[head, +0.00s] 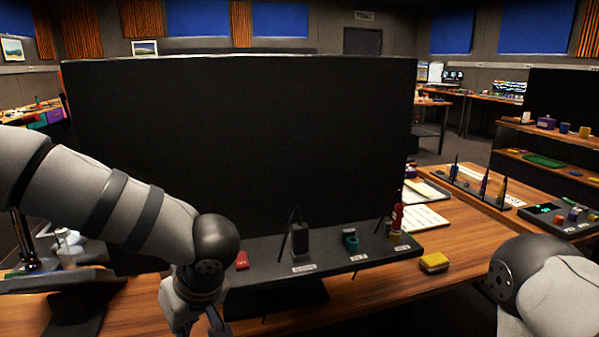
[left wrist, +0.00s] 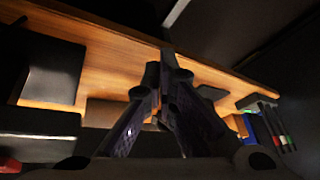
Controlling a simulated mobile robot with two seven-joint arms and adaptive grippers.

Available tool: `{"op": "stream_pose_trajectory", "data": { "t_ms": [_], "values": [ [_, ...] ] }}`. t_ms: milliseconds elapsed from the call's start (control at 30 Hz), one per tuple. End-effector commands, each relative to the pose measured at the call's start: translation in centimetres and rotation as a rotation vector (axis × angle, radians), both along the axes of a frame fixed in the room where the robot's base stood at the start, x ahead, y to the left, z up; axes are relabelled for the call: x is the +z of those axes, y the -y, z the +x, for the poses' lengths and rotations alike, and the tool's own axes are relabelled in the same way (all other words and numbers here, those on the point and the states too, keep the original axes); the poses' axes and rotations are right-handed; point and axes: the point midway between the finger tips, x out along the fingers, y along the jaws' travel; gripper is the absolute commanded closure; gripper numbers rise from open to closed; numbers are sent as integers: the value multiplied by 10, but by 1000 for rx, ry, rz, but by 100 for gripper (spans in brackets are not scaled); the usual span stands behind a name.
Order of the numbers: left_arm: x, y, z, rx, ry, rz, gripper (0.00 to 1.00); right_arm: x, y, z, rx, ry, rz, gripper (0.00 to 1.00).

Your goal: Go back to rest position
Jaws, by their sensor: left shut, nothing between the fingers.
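My left gripper (head: 205,325) hangs low at the bottom of the head view, in front of the left end of a dark raised panel (head: 350,258). In the left wrist view its fingers (left wrist: 167,70) come together, shut and empty, with a wooden surface beyond them. The panel holds a red piece (head: 242,260), a black block (head: 300,241), a teal ring-like piece (head: 350,241) and a red upright item (head: 397,218). My right arm shows at the lower right, but its gripper is out of view.
A large black screen (head: 240,140) stands behind the panel. Another rack with upright tools (head: 480,186) is at the right.

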Motion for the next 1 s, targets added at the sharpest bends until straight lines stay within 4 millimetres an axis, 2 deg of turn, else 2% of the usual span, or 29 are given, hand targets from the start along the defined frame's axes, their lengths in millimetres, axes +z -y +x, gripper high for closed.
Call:
{"op": "stream_pose_trajectory", "data": {
  "t_ms": [33, 100, 167, 200, 267, 300, 400, 433, 500, 600, 700, 1000],
  "values": [
    [-38, -13, -8, -66, 17, 64, 100, -1, 0, 0, 0, -2, 0, 60],
    [-89, -25, -24, -199, 53, 106, 100, -1, 0, -1, 0, -3, 0, 60],
    [-134, -28, -54, -340, 42, 88, 100, 0, 0, -1, 0, -3, 0, 60],
    [-161, -28, -83, -432, 10, 49, 100, 0, 0, -1, 0, -4, 0, 60],
    [-192, -26, -132, -545, -67, -31, 100, 0, 0, -1, 0, -4, 0, 60],
    [-206, -26, -167, -601, -129, -88, 100, 0, 0, -1, 0, -4, 0, 60],
    [-222, -28, -245, -686, -287, -216, 100, 0, 0, -1, 0, -3, 0, 60],
    [-223, -29, -264, -701, -329, -245, 100, 0, 0, -1, 0, -3, 0, 60],
    [-222, -32, -299, -722, -409, -301, 100, 0, 0, -1, 0, -3, 0, 60],
    [-218, -34, -325, -732, -472, -344, 100, 0, 0, -1, 0, -2, 0, 60],
    [-217, -34, -332, -734, -488, -356, 100, 0, 0, -1, 0, -3, 0, 60],
    [-218, -34, -330, -735, -482, -355, 100, 0, 0, -1, 0, -3, 0, 60]
  ]
}}
